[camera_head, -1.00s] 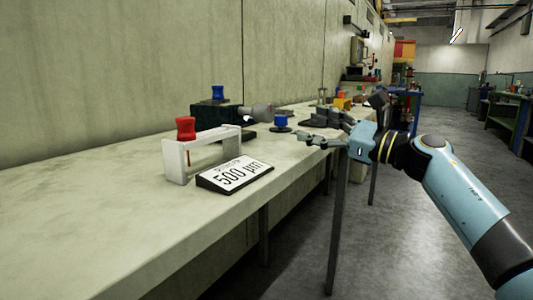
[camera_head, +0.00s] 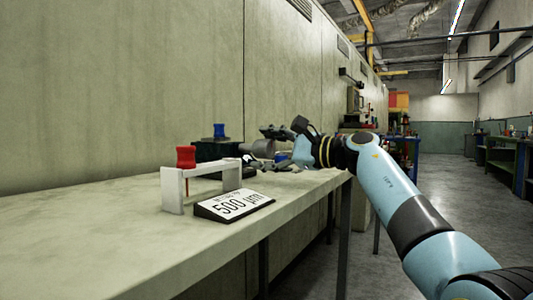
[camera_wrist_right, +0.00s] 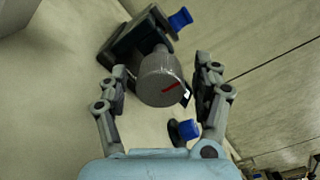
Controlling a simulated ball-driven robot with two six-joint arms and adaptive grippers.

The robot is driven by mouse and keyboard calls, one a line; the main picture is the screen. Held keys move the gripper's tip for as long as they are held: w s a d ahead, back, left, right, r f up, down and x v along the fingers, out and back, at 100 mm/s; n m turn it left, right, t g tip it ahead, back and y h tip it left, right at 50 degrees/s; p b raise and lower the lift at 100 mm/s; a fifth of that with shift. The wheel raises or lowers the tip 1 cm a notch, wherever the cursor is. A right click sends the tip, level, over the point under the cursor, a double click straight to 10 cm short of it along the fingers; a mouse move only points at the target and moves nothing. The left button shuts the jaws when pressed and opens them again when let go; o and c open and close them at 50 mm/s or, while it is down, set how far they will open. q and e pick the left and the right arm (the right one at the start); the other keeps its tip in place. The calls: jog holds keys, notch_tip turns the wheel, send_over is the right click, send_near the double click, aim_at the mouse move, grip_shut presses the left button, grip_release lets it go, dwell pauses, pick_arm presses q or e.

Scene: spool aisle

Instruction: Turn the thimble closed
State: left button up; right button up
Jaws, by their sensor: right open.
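The thimble (camera_wrist_right: 161,80) is a grey cylinder with a red mark on its end face, joined to a dark block (camera_wrist_right: 136,38). In the right wrist view it lies between the two open fingers of my right gripper (camera_wrist_right: 162,88), with gaps visible on both sides. In the head view the thimble (camera_head: 258,148) points right from the dark block, and my right gripper (camera_head: 276,148) is at its end. A blue knob (camera_wrist_right: 180,18) tops the block. A second blue knob on a dark base (camera_wrist_right: 187,130) stands beside the thimble. My left gripper is not in view.
A white frame with a red knob (camera_head: 186,157) stands on the bench (camera_head: 110,226). A sign reading 500 µm (camera_head: 236,204) leans before it. The bench's near left part is clear. The wall rises behind, and an open aisle lies right.

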jog(key=shift+c, duration=0.4)
jog(key=c, duration=1.1)
